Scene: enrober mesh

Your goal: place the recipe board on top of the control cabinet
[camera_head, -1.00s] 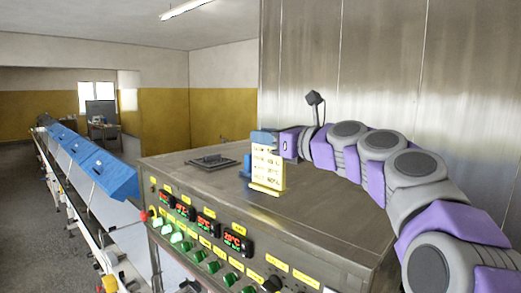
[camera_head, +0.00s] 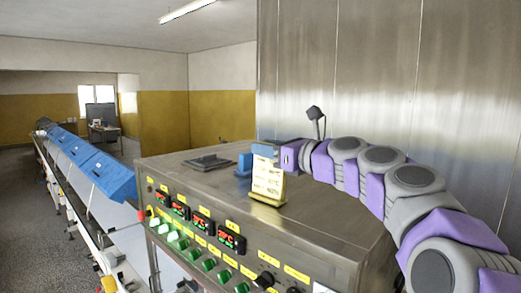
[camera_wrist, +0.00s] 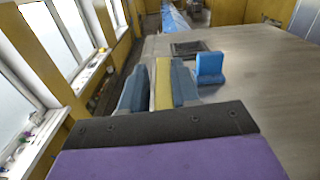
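The recipe board (camera_head: 268,182) is a small yellow upright plate with lines of writing. It is over the top of the metal control cabinet (camera_head: 318,215), near its front edge. My gripper (camera_head: 264,152) has blue fingers and is shut on the board's upper part. In the wrist view the board (camera_wrist: 163,85) shows edge-on between the two fingers (camera_wrist: 160,90). The board's lower edge is at or just above the cabinet top; I cannot tell whether it touches.
A blue upright piece (camera_head: 243,165) stands on the cabinet just behind the board. A dark flat plate (camera_head: 208,162) lies farther back. The cabinet front carries displays and green buttons (camera_head: 208,265). A steel wall (camera_head: 380,75) rises behind. The cabinet top right of the board is bare.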

